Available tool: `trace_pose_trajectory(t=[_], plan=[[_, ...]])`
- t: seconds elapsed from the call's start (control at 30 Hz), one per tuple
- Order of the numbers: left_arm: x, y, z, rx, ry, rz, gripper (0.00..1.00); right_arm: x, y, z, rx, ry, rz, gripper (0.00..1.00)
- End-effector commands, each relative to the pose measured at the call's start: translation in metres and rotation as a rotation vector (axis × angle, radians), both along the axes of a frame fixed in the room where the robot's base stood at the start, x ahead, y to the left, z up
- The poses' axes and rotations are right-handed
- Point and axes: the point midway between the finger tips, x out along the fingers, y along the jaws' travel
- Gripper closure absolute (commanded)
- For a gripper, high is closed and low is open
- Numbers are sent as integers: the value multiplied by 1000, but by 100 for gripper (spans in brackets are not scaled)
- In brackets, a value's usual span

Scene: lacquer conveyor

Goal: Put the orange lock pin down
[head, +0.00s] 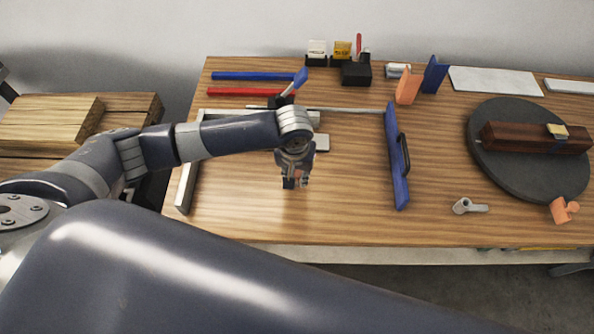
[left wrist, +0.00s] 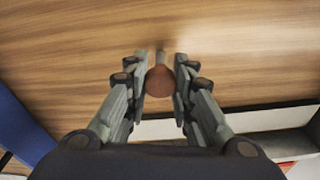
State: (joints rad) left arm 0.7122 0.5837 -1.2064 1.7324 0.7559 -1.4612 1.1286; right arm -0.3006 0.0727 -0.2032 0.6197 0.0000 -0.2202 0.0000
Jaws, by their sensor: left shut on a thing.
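The orange lock pin (left wrist: 160,80) is between the fingers of my left gripper (left wrist: 160,72) in the left wrist view. It shows a rounded orange-brown head and a short grey shaft pointing away from the wrist. My left gripper is shut on it. In the head view my left gripper (head: 296,184) points down over the front middle of the wooden table (head: 340,220), and the pin is mostly hidden by the fingers. Whether the pin touches the table top cannot be told. My right gripper is not in view.
A blue plate with a handle (head: 396,165) stands right of my gripper. A metal frame (head: 187,180) lies left. A dark round disc (head: 487,170) carries a brown block (head: 505,137). A grey lever part (head: 468,206) lies near the front edge.

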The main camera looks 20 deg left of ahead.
Motion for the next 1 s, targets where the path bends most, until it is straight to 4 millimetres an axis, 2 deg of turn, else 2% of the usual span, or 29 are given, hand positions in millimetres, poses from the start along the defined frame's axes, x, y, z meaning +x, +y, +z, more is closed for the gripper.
trace_pose_trajectory(t=[0.2, 0.23, 0.3, 0.7, 0.87, 1.0], plan=[[0, 0, -3, 0, 1, 1, 100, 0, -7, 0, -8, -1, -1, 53], [0, 0, -2, -1, 0, 0, 70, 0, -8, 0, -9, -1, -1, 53], [0, 0, -2, 0, 0, 0, 57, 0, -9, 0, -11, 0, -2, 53], [0, 0, 3, 0, -1, 1, 57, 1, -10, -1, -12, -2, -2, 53], [-2, -1, 27, -3, -3, 1, 57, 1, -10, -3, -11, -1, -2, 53], [-6, -1, 57, -3, -3, 0, 57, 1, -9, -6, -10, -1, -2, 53]])
